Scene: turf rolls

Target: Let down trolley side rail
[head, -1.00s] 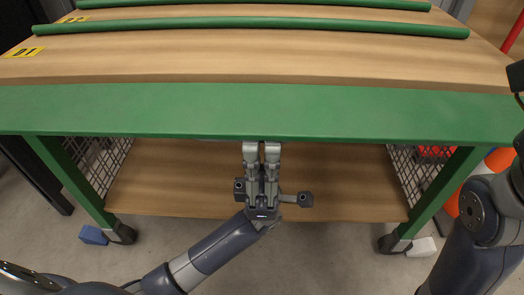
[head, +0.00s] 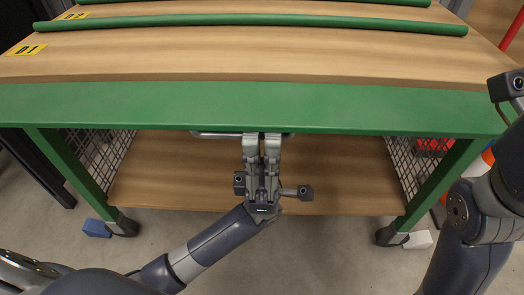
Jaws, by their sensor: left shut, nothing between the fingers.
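The trolley has a wooden top (head: 250,67) and green legs. Its side rail is a wide green panel (head: 330,108) along the near edge. A grey metal handle (head: 210,134) shows just under the panel's lower edge. My left gripper (head: 263,138) is in front of the panel's lower edge, fingers pointing up at the handle, shut with nothing between the fingers. I cannot tell whether it touches the handle or panel. Of my right arm, links show at the right edge; its fingers are not in view.
Green bars (head: 250,22) cross the top, with yellow labels D1 (head: 25,50) and D2. A wooden lower shelf (head: 340,170) lies between mesh ends (head: 102,155). A blue block (head: 96,228) and a white block (head: 418,240) lie by the wheels. The floor in front is clear.

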